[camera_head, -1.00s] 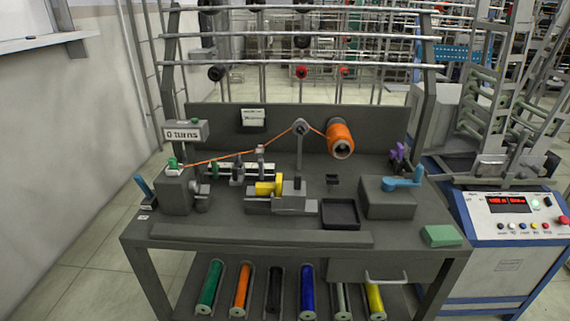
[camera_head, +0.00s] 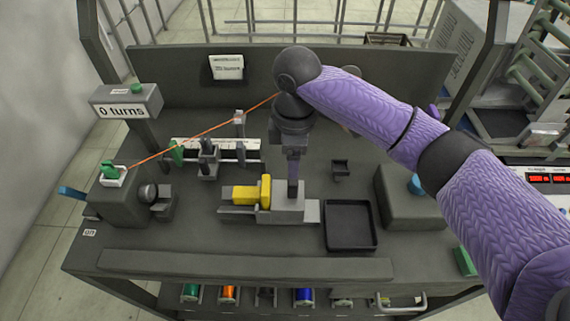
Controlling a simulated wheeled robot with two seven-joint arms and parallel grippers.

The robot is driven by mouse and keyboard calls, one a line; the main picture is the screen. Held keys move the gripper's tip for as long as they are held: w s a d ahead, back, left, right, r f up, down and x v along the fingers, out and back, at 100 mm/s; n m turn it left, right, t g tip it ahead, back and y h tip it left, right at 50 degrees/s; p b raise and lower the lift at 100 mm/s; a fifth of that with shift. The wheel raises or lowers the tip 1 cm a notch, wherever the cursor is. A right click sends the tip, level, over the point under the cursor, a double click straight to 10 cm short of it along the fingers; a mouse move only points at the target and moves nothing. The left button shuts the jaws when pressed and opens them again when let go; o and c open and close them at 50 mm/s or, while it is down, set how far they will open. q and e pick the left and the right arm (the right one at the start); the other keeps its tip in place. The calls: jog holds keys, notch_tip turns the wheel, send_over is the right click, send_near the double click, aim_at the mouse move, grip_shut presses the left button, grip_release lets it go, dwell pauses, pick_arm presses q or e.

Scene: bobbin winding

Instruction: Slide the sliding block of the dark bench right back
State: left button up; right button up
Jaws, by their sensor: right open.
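On the dark bench (camera_head: 230,258), a sliding block (camera_head: 283,208) of grey metal sits on a short low rail base (camera_head: 235,212). A yellow piece (camera_head: 245,194) with an upright yellow plate is at its left end. My right gripper (camera_head: 293,187) points down from above, with its fingers at the top of the grey block. It holds nothing that I can see; contact with the block cannot be told. The gripper's narrow fingers are seen edge-on. My left gripper is out of view.
A black tray (camera_head: 350,246) lies right of the block, and a grey box (camera_head: 408,197) beyond it. An orange thread (camera_head: 190,138) runs above the bench past the guide bar (camera_head: 240,151). A "0 turns" sign (camera_head: 122,111) stands at left.

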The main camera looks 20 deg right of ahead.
aim_at(293, 181)
notch_tip(293, 181, down, 9)
jog(key=b, duration=0.3)
jog(key=shift+s+r, duration=0.15)
jog(key=shift+f+b, duration=0.3)
jog(key=shift+f, duration=0.15)
jog(key=c, duration=0.8)
grip_shut()
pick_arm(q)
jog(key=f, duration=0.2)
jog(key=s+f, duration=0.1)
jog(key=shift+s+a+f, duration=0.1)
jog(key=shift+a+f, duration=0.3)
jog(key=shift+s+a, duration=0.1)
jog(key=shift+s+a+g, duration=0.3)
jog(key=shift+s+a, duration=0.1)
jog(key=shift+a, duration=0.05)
